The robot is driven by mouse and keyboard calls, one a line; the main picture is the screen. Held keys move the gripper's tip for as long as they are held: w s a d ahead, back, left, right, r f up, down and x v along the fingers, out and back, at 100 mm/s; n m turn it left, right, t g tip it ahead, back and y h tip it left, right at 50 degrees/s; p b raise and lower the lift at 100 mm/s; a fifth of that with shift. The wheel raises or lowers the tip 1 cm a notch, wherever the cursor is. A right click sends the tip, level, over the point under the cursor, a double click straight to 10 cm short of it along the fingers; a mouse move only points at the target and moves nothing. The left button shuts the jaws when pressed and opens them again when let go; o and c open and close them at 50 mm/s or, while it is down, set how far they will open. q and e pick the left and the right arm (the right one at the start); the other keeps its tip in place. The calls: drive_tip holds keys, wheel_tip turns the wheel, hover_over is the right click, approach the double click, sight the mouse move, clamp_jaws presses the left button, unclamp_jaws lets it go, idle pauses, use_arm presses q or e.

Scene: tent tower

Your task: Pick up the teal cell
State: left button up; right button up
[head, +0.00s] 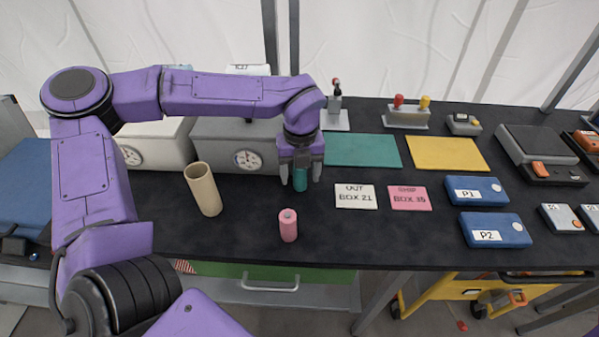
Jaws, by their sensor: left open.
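The teal cell (300,181) stands upright on the dark table, a small teal cylinder. My left gripper (301,182) points down over it, with its open fingers on either side of the cell. The gripper's body hides the top of the cell, and I cannot tell whether the fingers touch it. My right gripper is not in view.
A pink cylinder (288,226) and a tan tube (203,190) stand nearby on the table (330,236). Right of the gripper lie label cards (356,203), a teal mat (362,150), a yellow mat (447,154) and blue boxes (505,219). Grey gauge boxes (222,133) stand behind.

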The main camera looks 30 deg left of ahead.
use_arm(q)
drive_tip(key=shift+w+f, duration=0.1)
drive_tip(key=shift+f, duration=0.7)
drive_tip(key=c, duration=1.2)
drive_tip(key=shift+o, duration=0.2)
drive_tip(key=shift+r, duration=0.2)
